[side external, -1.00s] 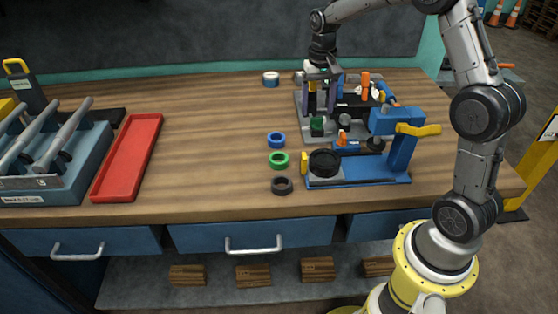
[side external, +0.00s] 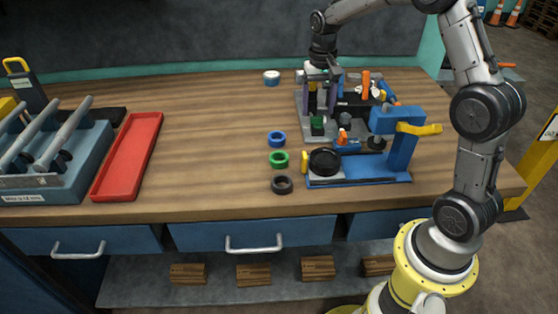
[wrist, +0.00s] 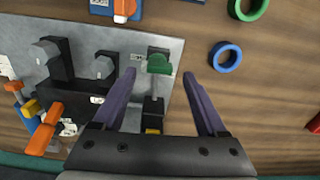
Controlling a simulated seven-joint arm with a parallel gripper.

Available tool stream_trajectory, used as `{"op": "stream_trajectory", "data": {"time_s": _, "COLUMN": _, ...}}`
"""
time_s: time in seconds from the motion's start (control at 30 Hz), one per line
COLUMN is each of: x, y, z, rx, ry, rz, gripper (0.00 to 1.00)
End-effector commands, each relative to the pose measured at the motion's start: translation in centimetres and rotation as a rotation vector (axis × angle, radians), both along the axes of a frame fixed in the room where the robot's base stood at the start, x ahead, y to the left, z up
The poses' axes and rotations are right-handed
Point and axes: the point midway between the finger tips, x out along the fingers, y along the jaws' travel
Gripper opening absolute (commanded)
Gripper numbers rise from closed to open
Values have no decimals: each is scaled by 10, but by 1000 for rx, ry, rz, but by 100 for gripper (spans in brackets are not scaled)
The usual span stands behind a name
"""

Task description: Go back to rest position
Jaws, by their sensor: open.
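My gripper (wrist: 166,105) is open and empty in the wrist view, its two purple-grey fingers apart. A green-topped part (wrist: 159,64) on the grey fixture plate (wrist: 180,50) shows between the fingers, below them. In the side external view my gripper (side external: 322,98) hangs over the left part of the fixture plate at the back right of the bench. The green part (side external: 317,124) shows there just in front of the fingers. I cannot tell the exact height of the fingertips.
A blue ring (side external: 277,139), a green ring (side external: 279,159) and a black ring (side external: 282,185) lie left of the blue press (side external: 400,150). An orange-handled tool (wrist: 40,140) is on the fixture. A red tray (side external: 128,160) lies left. The bench middle is clear.

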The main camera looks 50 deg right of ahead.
Motion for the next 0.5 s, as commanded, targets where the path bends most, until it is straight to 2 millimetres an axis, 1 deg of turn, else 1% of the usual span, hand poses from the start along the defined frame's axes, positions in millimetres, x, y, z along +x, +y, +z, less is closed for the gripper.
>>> {"op": "stream_trajectory", "data": {"time_s": 0.03, "x": 1, "y": 0, "z": 10, "rx": -2, "ry": -5, "rz": 1, "gripper": 75}}
{"op": "stream_trajectory", "data": {"time_s": 0.1, "x": 1, "y": 0, "z": 23, "rx": -2, "ry": -7, "rz": 1, "gripper": 75}}
{"op": "stream_trajectory", "data": {"time_s": 0.5, "x": 1, "y": 1, "z": 95, "rx": 0, "ry": -6, "rz": 2, "gripper": 75}}
